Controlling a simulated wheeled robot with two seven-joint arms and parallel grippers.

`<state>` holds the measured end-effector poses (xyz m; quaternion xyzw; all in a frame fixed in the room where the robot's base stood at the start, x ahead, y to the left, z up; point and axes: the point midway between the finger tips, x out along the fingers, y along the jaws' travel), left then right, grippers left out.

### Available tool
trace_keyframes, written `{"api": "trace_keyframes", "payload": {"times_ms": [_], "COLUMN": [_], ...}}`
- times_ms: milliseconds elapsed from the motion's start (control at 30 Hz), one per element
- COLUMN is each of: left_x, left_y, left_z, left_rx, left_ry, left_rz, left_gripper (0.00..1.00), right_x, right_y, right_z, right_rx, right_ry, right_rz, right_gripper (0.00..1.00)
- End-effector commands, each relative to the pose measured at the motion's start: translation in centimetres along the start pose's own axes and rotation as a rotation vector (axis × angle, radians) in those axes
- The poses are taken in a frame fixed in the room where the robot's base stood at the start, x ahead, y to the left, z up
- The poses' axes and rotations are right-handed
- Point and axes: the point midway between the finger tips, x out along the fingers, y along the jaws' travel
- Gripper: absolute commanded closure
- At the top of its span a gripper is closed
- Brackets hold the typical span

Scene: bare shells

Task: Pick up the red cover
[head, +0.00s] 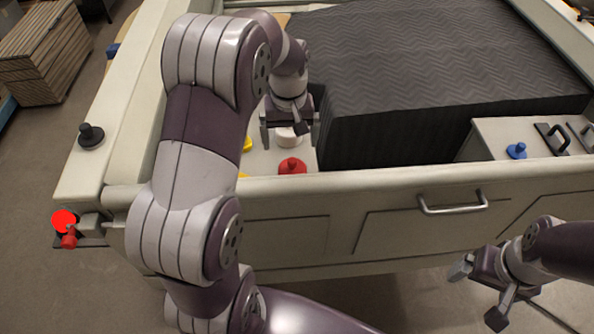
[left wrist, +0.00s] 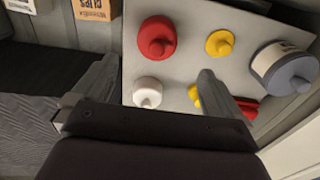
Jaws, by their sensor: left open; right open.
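The red cover (head: 292,166) is a round red lid with a knob, on a pale surface just inside the front rail. It also shows in the left wrist view (left wrist: 157,38), upper middle and fully visible. My left gripper (head: 290,128) is open and empty, beyond the red cover in the head view. In the left wrist view its fingers are spread on either side of a white knobbed lid (left wrist: 148,92). The right finger partly hides a small yellow item (left wrist: 194,95) and another red item (left wrist: 245,108). My right gripper (head: 480,292) is open and empty, outside the front panel.
A yellow lid (left wrist: 220,43) and a grey-white jar (left wrist: 285,68) stand near the red cover. The dark ribbed block (head: 430,75) rises to the right. The front rail (head: 400,180) runs between my body and the lids. A blue knob (head: 516,151) sits at right.

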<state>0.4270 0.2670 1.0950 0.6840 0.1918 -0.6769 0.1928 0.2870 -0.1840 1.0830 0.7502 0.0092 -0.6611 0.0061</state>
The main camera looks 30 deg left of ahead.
Motion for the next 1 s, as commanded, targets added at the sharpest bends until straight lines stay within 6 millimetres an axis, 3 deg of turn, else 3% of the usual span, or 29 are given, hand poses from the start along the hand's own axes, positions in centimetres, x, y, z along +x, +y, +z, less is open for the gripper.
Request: {"api": "trace_keyframes", "payload": {"times_ms": [233,467,633,733,933,967,1000], "left_x": [5.2,8.2,11.5,12.5,12.7,12.7,12.7], "left_y": [-0.1,0.0,0.1,0.1,0.1,0.1,0.1], "left_z": [0.2,0.2,0.4,0.4,0.3,0.3,0.3], "left_rx": [0.001,0.001,0.000,0.001,0.001,0.001,0.001], "left_ry": [-0.007,-0.005,-0.004,-0.002,-0.001,-0.001,-0.001], "left_rz": [-0.003,-0.002,-0.001,-0.001,0.000,0.000,0.000], "left_gripper": [0.00,0.00,0.00,0.00,0.00,0.06,0.20], "right_x": [-0.9,-1.8,-2.8,-2.9,-2.8,-2.8,-2.8], "right_y": [0.0,0.0,0.0,0.0,0.0,0.0,0.0], "right_z": [-0.1,-0.2,-0.4,-0.4,-0.4,-0.4,-0.4], "right_rx": [0.000,0.000,0.000,0.000,0.000,0.000,0.000], "right_ry": [0.001,0.000,0.001,0.000,0.000,0.000,0.000], "right_rz": [0.000,0.000,0.000,0.000,0.000,0.000,0.000], "right_gripper": [0.06,0.06,0.06,0.06,0.06,0.06,0.06]}}
